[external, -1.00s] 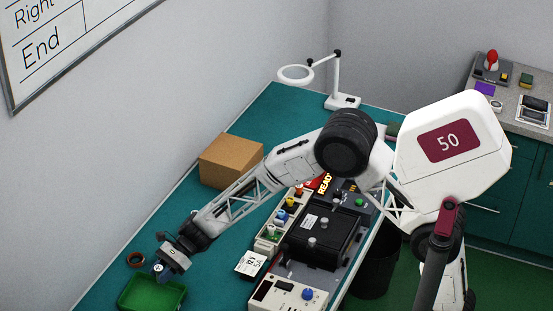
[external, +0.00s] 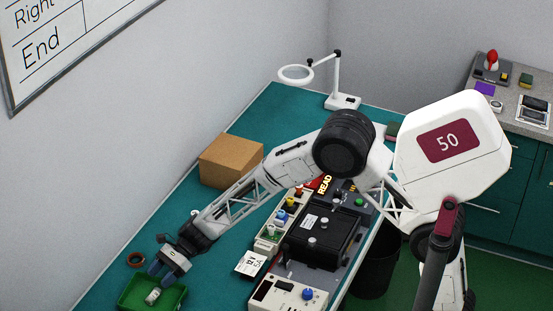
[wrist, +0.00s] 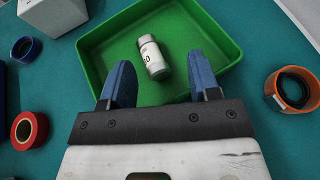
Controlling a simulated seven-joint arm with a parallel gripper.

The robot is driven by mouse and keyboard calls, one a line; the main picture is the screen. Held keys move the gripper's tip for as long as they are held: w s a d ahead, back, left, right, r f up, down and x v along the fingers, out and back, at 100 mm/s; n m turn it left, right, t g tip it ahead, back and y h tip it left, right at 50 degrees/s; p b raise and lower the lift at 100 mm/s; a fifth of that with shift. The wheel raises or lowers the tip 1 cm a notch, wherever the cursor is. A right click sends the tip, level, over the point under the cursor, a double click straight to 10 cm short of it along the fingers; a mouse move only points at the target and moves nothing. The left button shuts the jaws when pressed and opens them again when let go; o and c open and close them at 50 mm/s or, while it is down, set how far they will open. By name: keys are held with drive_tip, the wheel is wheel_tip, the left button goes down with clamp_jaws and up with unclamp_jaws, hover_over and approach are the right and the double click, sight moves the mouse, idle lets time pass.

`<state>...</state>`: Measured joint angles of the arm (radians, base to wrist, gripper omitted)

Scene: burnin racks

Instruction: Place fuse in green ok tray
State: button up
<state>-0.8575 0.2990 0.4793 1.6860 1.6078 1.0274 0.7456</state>
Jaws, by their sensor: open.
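The fuse (wrist: 153,57), a small white cylinder with metal caps and dark print, lies inside the green tray (wrist: 232,42). In the external view the fuse (external: 153,296) also shows in the green tray (external: 175,300) at the bottom left. My gripper (wrist: 163,80) is open, its two blue fingers spread apart near the tray's near wall. The fuse lies beyond and between the fingertips, and no finger appears to touch it. My gripper (external: 160,272) is just above the tray in the external view.
An orange-brown ring (wrist: 291,90) lies right of the tray; a red tape roll (wrist: 29,130) and a blue ring (wrist: 26,48) lie left. A cardboard box (external: 231,160) stands farther back. A black test fixture (external: 322,236) stands right of the arm.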

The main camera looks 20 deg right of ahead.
drive_tip(key=shift+r, duration=0.5)
drive_tip(key=v, duration=1.2)
drive_tip(key=shift+r, duration=0.1)
idle(0.4)
drive_tip(key=s+d+r+n+t+h, duration=0.15)
drive_tip(key=d+r, duration=0.25)
drive_tip(key=d, duration=0.8)
drive_tip(key=d+r+n+t+h, duration=0.1)
drive_tip(key=d+r+n+h, duration=0.3)
drive_tip(key=d, duration=0.7)
drive_tip(key=s+d+r+n+t+y, duration=0.15)
drive_tip(key=d+r, duration=0.35)
drive_tip(key=d, duration=0.7)
drive_tip(key=s+d+n+t+h, duration=0.1)
drive_tip(key=s+d+h, duration=0.1)
drive_tip(key=s+d, duration=0.4)
drive_tip(key=s+d+r+n+t+h, duration=0.1)
drive_tip(key=s+d, duration=0.4)
drive_tip(key=d, duration=0.9)
drive_tip(key=s+d+r+n+t+h, duration=0.1)
drive_tip(key=s+d+h, duration=0.4)
drive_tip(key=d, duration=0.5)
drive_tip(key=shift+s+d+r+n+t, duration=0.2)
drive_tip(key=shift+s+d+n+t, duration=0.1)
drive_tip(key=shift+s+n+t, duration=0.75)
